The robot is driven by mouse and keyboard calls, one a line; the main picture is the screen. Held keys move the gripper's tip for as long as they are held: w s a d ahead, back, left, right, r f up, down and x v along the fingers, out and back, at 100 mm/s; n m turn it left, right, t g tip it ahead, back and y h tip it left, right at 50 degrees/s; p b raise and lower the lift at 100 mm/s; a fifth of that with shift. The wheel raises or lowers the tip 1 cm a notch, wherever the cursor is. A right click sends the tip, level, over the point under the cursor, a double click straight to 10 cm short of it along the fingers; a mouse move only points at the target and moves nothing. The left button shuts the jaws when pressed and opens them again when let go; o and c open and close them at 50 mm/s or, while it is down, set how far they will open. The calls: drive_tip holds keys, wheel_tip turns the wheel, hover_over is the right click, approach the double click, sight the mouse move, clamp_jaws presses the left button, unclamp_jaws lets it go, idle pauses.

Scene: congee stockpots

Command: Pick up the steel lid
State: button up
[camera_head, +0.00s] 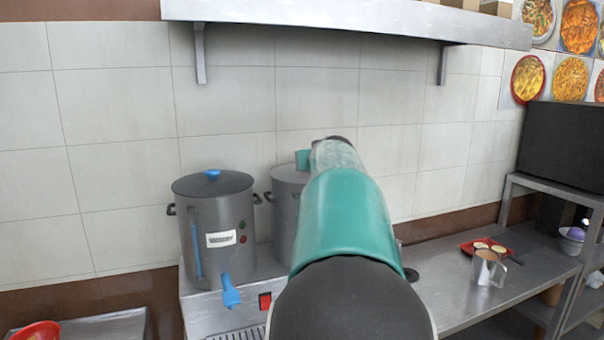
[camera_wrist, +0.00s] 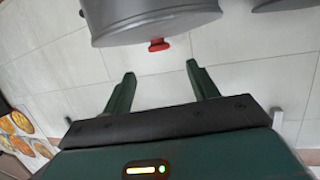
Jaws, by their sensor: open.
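A grey steel lid (camera_wrist: 185,27) with a red knob (camera_wrist: 159,45) tops a stockpot, seen upside down at the top of the wrist view. In the head view, this appears to be the right stockpot (camera_head: 284,205); my arm covers much of it and its red knob is hidden. My gripper (camera_wrist: 158,70) is open and empty in the wrist view. Its fingers point toward the lid, with the knob beyond and roughly between the tips, apart from them. In the head view my arm hides most of the gripper.
A left stockpot (camera_head: 213,225) has a dark lid with a blue knob (camera_head: 213,174) and a blue tap. A wall shelf (camera_head: 340,20) hangs above. The right counter holds a red tray (camera_head: 484,246) and a metal mug (camera_head: 487,270). A red bowl (camera_head: 38,331) is at lower left.

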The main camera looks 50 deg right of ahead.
drive_tip(key=x, duration=1)
drive_tip(key=shift+d, duration=0.15)
drive_tip(key=c, duration=1.1)
drive_tip(key=shift+c, duration=0.2)
drive_tip(key=shift+r, duration=0.1)
